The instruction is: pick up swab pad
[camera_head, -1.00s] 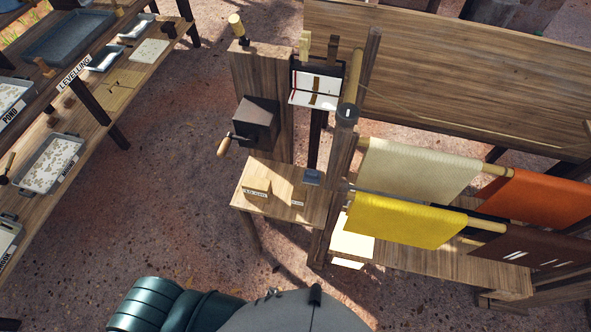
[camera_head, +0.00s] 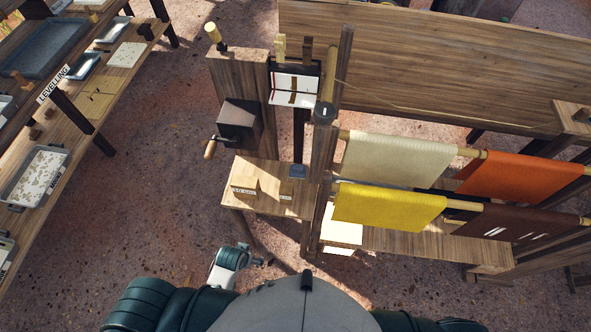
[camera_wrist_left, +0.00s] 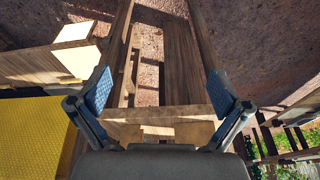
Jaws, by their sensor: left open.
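A small blue-grey pad (camera_head: 298,171), which looks like the swab pad, lies at the back right of the small wooden side table (camera_head: 268,205). A small label block stands in front of it, its text too small to read. My left gripper (camera_head: 264,262) is low in front of the table, below its front edge and apart from the pad. In the left wrist view my left gripper (camera_wrist_left: 160,90) has its two blue-padded fingers spread wide with nothing between them. I cannot make out the pad in that view. My right gripper is not in view.
A dark crank box (camera_head: 239,125) with a wooden handle is mounted on a post behind the table. Yellow (camera_head: 388,207) and cream (camera_head: 398,160) sheets hang at right. Open floor lies to the left.

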